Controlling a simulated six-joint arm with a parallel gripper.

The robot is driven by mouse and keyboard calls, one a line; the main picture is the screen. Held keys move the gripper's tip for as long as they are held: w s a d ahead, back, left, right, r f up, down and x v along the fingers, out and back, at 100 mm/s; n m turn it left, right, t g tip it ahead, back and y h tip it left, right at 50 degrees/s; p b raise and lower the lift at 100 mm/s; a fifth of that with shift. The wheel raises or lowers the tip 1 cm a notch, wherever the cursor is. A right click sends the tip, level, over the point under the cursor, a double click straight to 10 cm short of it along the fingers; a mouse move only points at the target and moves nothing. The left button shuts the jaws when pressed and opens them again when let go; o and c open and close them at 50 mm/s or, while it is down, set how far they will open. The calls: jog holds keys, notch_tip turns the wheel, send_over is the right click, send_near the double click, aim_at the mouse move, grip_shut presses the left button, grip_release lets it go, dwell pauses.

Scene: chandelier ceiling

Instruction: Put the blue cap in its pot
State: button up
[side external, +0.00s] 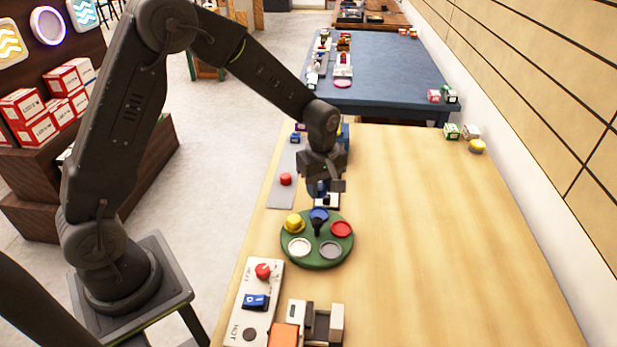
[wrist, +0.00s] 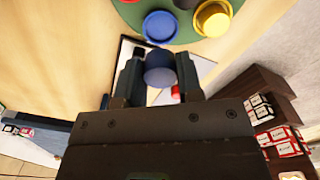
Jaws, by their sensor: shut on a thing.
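My gripper (side external: 322,188) is shut on the blue cap (wrist: 160,70), which sits between the two fingers in the wrist view. In the side view the cap is mostly hidden by the fingers, just behind the round green tray (side external: 290,258). The blue pot (side external: 319,214) is at the tray's far edge, close to my gripper; it also shows just ahead of the cap in the wrist view (wrist: 160,27). The cap is apart from the pot. The yellow pot (side external: 294,224) is left of it and the red pot (side external: 341,229) right.
A white pot (side external: 299,247) and a grey pot (side external: 330,250) are at the tray's near side. A panel with switches (side external: 250,325) lies nearer the camera. A red piece (side external: 286,179) sits on a grey strip at left. The wooden table (side external: 450,250) is clear on the right.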

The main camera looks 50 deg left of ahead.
send_over(319, 215)
jog(key=shift+f, duration=2.2)
jog(key=shift+f, duration=1.1)
dwell(0.6)
jog(key=o, duration=1)
jog(key=shift+c, duration=0.2)
jog(key=shift+o, duration=0.5)
jog(key=o, duration=0.3)
jog(key=shift+r, duration=0.1)
jog(key=shift+r, duration=3.7)
